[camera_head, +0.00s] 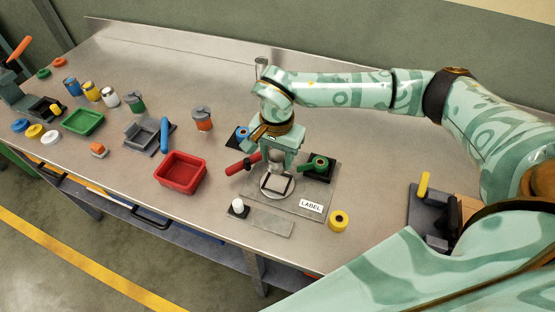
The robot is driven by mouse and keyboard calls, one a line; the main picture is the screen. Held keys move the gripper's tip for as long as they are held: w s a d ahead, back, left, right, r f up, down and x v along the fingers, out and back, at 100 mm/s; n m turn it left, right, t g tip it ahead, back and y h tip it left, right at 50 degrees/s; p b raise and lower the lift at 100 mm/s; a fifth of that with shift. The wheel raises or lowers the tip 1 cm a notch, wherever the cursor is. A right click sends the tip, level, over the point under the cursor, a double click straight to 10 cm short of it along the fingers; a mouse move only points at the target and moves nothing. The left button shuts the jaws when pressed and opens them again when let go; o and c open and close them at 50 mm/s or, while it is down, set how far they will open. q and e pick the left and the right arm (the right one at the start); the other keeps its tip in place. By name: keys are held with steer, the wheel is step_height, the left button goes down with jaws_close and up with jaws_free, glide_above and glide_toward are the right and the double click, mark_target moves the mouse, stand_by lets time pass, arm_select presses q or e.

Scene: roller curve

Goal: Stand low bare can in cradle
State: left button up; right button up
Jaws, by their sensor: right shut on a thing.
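My right gripper (275,160) points down over the fixture plate (300,195) near the middle of the bench. It is shut on a small grey thing, apparently the low bare can, mostly hidden by the fingers. Just below and in front of it is a pale round piece with a dark square frame (278,185), apparently the cradle. I cannot tell whether the can touches it. A red handle (242,165) stands to the left of the gripper, and a green roll on a black base (318,166) to the right. My left gripper is not in view.
A blue roll (242,134) sits behind the gripper. A white knob (238,206), a LABEL card (311,206) and a yellow roll (339,220) are in front. The bench behind is clear.

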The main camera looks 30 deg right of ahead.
steer(key=shift+w+f, duration=0.15)
steer(key=shift+f, duration=0.05)
steer(key=shift+f+b, duration=0.2)
steer(key=shift+b, duration=0.15)
steer(key=shift+s+f+b, duration=0.2)
steer(key=shift+f+b, duration=0.15)
steer(key=shift+b, duration=0.05)
steer(key=shift+f+b, duration=0.8)
steer(key=shift+f, duration=0.1)
steer(key=shift+w+f+b, duration=0.1)
steer(key=shift+f+b, duration=0.3)
steer(key=shift+f, duration=0.4)
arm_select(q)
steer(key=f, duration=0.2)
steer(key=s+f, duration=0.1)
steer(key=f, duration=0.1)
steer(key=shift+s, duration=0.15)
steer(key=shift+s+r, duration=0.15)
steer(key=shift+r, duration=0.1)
arm_select(e)
steer(key=shift+f, duration=0.1)
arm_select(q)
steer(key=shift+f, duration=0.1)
arm_select(e)
steer(key=shift+f, duration=0.15)
steer(key=shift+f, duration=0.35)
